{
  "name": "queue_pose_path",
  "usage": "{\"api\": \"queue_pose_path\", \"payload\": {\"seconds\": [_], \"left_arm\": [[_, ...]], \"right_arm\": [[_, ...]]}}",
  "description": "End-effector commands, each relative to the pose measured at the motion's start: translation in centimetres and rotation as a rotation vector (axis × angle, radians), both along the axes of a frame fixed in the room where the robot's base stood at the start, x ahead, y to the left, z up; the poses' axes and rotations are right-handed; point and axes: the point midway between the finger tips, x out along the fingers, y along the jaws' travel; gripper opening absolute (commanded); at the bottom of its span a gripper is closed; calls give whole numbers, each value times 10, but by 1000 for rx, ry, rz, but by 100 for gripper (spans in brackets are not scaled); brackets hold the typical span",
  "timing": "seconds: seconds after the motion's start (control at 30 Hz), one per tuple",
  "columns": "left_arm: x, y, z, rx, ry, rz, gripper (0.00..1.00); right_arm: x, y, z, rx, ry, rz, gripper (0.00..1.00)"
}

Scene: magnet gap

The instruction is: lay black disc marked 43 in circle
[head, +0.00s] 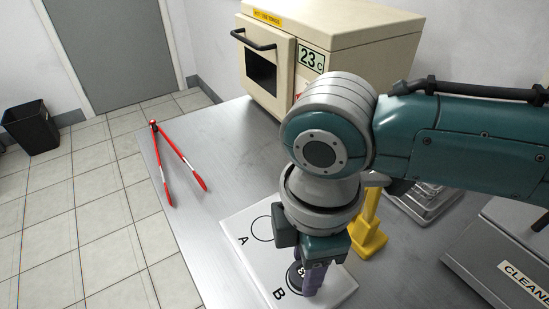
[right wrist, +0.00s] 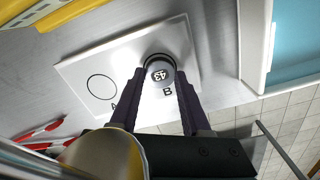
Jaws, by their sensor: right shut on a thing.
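The black disc marked 43 (right wrist: 159,73) is between the two fingers of my right gripper (right wrist: 160,82) in the right wrist view. In the head view the disc (head: 296,276) shows partly behind the purple fingers of my right gripper (head: 312,280), which is shut on it. The white board (head: 243,222) has a circle at A (head: 262,229), which is empty, and a mark B. The disc is over the spot beside the letter B. I cannot tell whether it touches the board. My left gripper is not in view.
Red tongs (head: 181,160) lie open at the table's left. A cream oven (head: 340,42) reading 23 C stands at the back. A yellow stand (head: 368,235) is close right of my gripper. A grey box (head: 500,255) stands at the right. Bare table lies left of the board.

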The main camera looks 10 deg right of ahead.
Motion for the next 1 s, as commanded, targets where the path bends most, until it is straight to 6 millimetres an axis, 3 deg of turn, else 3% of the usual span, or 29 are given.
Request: {"api": "queue_pose_path", "payload": {"seconds": [0.6,0.63,0.9,1.0], "left_arm": [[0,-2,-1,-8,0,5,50],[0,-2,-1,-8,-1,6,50],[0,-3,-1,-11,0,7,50],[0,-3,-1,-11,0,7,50]], "right_arm": [[0,0,-4,0,0,0,0],[0,0,-4,0,0,0,49],[0,0,-4,0,0,0,80],[0,0,-4,0,0,0,82]]}}
